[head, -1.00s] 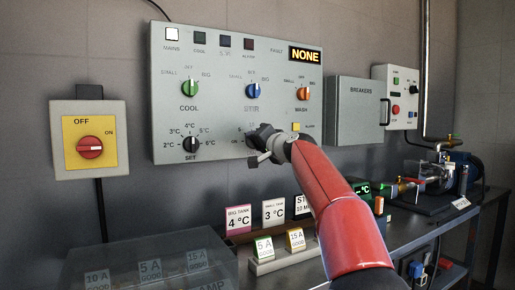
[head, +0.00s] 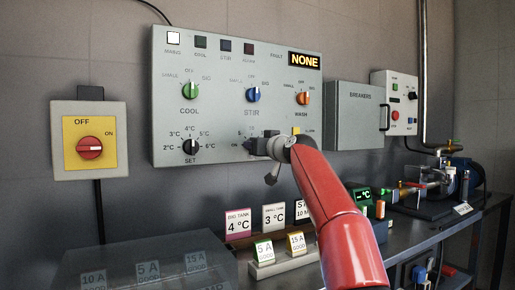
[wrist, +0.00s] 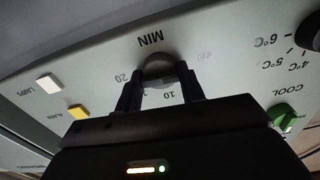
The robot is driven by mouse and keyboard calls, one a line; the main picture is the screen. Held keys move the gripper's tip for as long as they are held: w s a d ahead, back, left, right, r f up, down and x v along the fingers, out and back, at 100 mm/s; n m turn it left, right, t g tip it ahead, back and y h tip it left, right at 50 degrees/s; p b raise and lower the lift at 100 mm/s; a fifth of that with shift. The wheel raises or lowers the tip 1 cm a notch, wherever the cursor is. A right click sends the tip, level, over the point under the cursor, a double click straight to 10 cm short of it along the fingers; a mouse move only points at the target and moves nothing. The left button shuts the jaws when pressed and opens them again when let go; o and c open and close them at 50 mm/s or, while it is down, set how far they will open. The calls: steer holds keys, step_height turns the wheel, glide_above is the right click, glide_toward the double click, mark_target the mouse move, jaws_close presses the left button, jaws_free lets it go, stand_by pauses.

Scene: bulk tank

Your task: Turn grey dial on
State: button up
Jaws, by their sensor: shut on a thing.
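The grey dial (wrist: 160,66) sits on the panel above the word MIN as seen upside down in the wrist view, with scale marks such as 10 and 20 around it. My gripper (wrist: 162,84) is shut on it, one dark finger at each side. The dial's pointer cannot be made out.
The control panel (head: 210,65) also bears a green COOL knob (head: 190,91), an orange WASH knob (head: 303,98) and a black SET dial (head: 190,146). A red switch (head: 89,148) is at left. Cards and fuses stand on the bench below.

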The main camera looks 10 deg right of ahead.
steer(key=shift+f+n, duration=0.15)
steer(key=shift+n, duration=0.35)
steer(key=o, duration=1)
steer(key=shift+c, duration=0.2)
steer(key=b+v, duration=0.4)
steer(key=v, duration=0.3)
steer(key=shift+s+b, duration=0.35)
steer(key=shift+b, duration=0.05)
steer(key=shift+d, duration=0.1)
